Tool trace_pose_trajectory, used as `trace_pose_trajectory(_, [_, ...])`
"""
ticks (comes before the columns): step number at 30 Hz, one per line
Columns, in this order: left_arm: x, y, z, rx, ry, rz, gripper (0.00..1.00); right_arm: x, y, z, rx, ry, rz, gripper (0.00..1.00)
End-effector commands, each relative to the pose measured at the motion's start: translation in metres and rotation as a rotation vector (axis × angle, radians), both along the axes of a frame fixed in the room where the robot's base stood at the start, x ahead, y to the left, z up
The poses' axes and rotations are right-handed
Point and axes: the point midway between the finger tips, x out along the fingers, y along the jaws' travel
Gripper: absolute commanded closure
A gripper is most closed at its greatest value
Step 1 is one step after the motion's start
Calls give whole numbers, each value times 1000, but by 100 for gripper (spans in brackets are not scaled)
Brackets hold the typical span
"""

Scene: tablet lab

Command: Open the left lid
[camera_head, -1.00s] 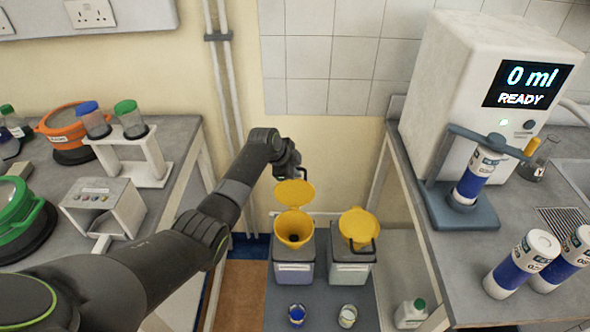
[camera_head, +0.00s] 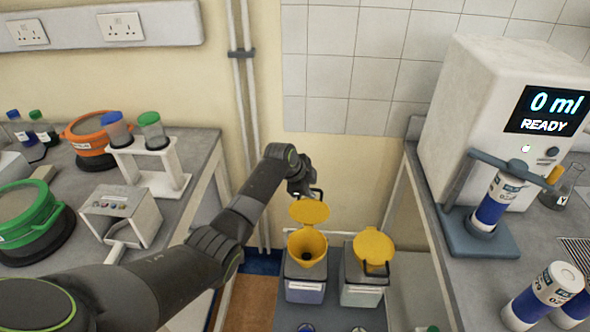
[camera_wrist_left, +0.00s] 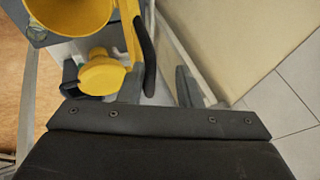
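The left lid (camera_head: 309,211) is yellow and stands raised above the left yellow funnel (camera_head: 307,246), whose mouth is uncovered. The funnel bowl shows in the left wrist view (camera_wrist_left: 70,14), with the lid nearly edge-on (camera_wrist_left: 131,32) and its black handle (camera_wrist_left: 148,62). My left gripper (camera_head: 303,188) is just behind the raised lid, close to the handle. Its grey fingers (camera_wrist_left: 186,86) appear beside the handle in the wrist view, with a gap; their opening is unclear. My right gripper is out of view.
The right container (camera_head: 361,292) stands beside the left one (camera_head: 305,290), with its yellow lid (camera_head: 373,246) lying over its funnel. Benches with a green-ringed device (camera_head: 28,222) and a READY machine (camera_head: 500,120) flank the gap. The wall (camera_head: 340,165) is close behind.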

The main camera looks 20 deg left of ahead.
Motion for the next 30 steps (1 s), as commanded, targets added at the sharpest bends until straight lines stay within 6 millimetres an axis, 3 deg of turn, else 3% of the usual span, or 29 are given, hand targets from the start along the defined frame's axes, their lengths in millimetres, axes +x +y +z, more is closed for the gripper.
trace_pose_trajectory(30, [-71,42,134,3,-9,-1,69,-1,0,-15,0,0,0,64])
